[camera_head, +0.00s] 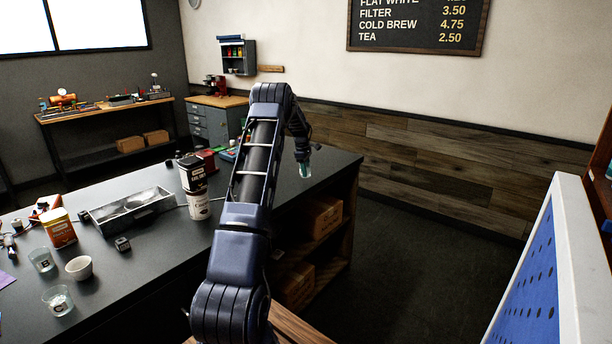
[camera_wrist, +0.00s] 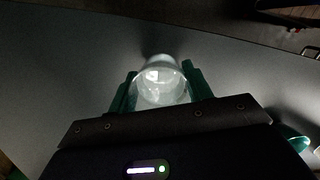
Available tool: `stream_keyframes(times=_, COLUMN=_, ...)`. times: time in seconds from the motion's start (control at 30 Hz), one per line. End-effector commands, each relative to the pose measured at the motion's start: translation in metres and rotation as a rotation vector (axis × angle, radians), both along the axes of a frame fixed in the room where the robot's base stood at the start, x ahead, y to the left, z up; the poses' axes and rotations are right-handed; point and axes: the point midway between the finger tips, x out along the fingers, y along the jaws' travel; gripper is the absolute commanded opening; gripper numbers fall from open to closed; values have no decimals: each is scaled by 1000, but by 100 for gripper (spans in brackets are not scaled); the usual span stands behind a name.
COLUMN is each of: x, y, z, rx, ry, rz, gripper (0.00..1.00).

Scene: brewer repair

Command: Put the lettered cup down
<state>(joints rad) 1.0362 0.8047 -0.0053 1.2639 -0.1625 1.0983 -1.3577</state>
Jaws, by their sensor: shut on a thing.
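A clear glass cup (camera_wrist: 160,84) sits between the two green fingers of my gripper (camera_wrist: 159,80) in the wrist view. My gripper is shut on it; no letter can be read on this cup. In the head view, my gripper (camera_head: 304,163) hangs at the far right end of the dark counter (camera_head: 150,245), near its edge. I cannot tell whether the held cup touches the counter top. Two other glass cups stand at the near left: one marked B (camera_head: 42,261) and one marked C (camera_head: 58,301).
A white cup (camera_head: 79,268), an orange tin (camera_head: 59,228), a metal tray (camera_head: 132,206) and stacked canisters (camera_head: 197,190) stand on the counter. A red item (camera_head: 205,158) lies farther back. Boxes (camera_head: 322,216) sit on shelves beneath.

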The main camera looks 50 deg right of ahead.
Motion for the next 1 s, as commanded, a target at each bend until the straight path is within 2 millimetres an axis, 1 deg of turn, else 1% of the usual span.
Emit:
stream_keyframes(times=0.03, x=0, y=0, z=-8, rx=2, ry=1, rz=0, gripper=26)
stream_keyframes(times=0.1, x=0, y=0, z=-18, rx=3, ry=2, rz=-1, gripper=26)
stream_keyframes(times=0.2, x=0, y=0, z=-26, rx=1, ry=0, rz=0, gripper=26)
stream_keyframes(times=0.6, x=0, y=0, z=-30, rx=1, ry=0, rz=0, gripper=26)
stream_keyframes(times=0.63, x=0, y=0, z=-29, rx=1, ry=0, rz=0, gripper=54)
stream_keyframes(times=0.7, x=0, y=0, z=-29, rx=1, ry=0, rz=0, gripper=68)
stream_keyframes(times=0.73, x=0, y=0, z=-29, rx=1, ry=0, rz=0, gripper=72)
stream_keyframes(times=1.0, x=0, y=0, z=-29, rx=1, ry=0, rz=0, gripper=72)
